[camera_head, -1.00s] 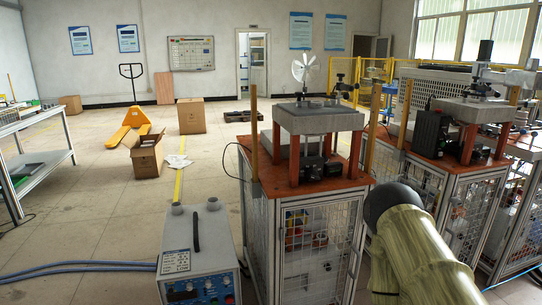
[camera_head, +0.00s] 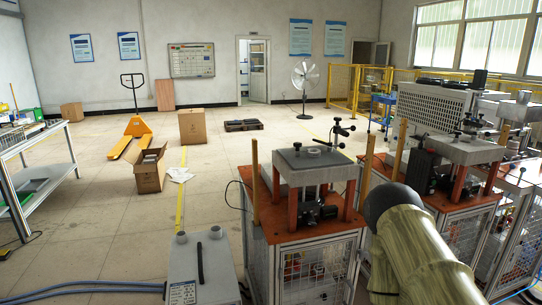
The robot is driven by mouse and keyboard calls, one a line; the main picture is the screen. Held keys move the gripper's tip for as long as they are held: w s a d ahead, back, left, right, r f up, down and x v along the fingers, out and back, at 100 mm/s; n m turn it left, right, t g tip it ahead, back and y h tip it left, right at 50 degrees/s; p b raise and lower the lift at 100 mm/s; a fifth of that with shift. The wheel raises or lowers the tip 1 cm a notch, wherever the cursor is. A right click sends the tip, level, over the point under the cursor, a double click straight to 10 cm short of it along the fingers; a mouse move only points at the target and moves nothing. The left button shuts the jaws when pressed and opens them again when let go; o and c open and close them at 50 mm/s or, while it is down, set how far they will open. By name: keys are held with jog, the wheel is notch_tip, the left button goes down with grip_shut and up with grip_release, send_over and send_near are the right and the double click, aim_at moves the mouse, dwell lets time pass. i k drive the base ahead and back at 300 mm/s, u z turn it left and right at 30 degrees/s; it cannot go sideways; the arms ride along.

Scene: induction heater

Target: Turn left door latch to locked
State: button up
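No door latch can be made out in this view. A wire-mesh cabinet (camera_head: 316,262) with an orange-brown top stands in the lower middle; any latch on its front is too small or cut off by the frame. A grey heater box (camera_head: 202,268) with a black handle stands to its left, its front panel mostly below the frame. A pale, striped link of my arm with a dark rounded end shows at the lower right, in front of the cabinets. My gripper is out of view, so its state does not show.
A second mesh cabinet (camera_head: 466,228) with a press stands close on the right. Blue hoses (camera_head: 85,289) lie on the floor at lower left. A workbench (camera_head: 40,170) stands at the left.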

aim_at(361, 255)
jog(key=z, duration=0.7)
